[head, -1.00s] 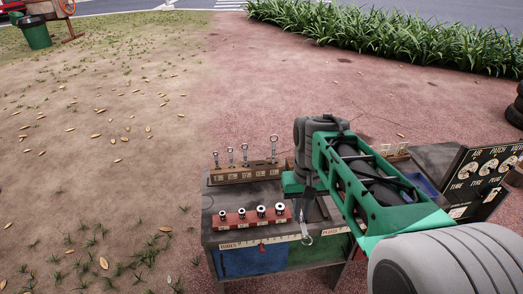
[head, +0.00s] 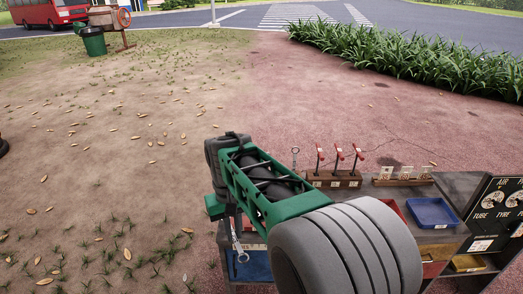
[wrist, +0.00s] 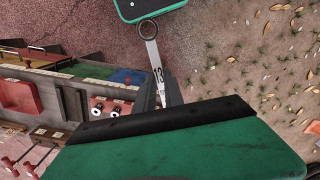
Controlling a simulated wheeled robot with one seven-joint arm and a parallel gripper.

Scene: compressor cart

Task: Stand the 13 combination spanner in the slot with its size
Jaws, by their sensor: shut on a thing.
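The 13 combination spanner (head: 239,243) hangs below my gripper (head: 229,213), its ring end lowest in the head view. In the wrist view the spanner (wrist: 154,60) shows a ring end and the number 13 on its shank; its other end is hidden behind the green gripper body. My gripper is shut on it, apart from the cart and off its left side in the head view. Another upright spanner (head: 295,157) rises behind my arm. My arm hides the spanner rack in the head view, so its slots and sizes cannot be read.
A rack of red-handled tools (head: 333,179), a rack with pale cards (head: 403,180) and a blue tray (head: 432,212) stand on the cart. Sockets (wrist: 97,111) show in the wrist view. A black sign board (head: 492,205) stands at the right. Open ground lies left.

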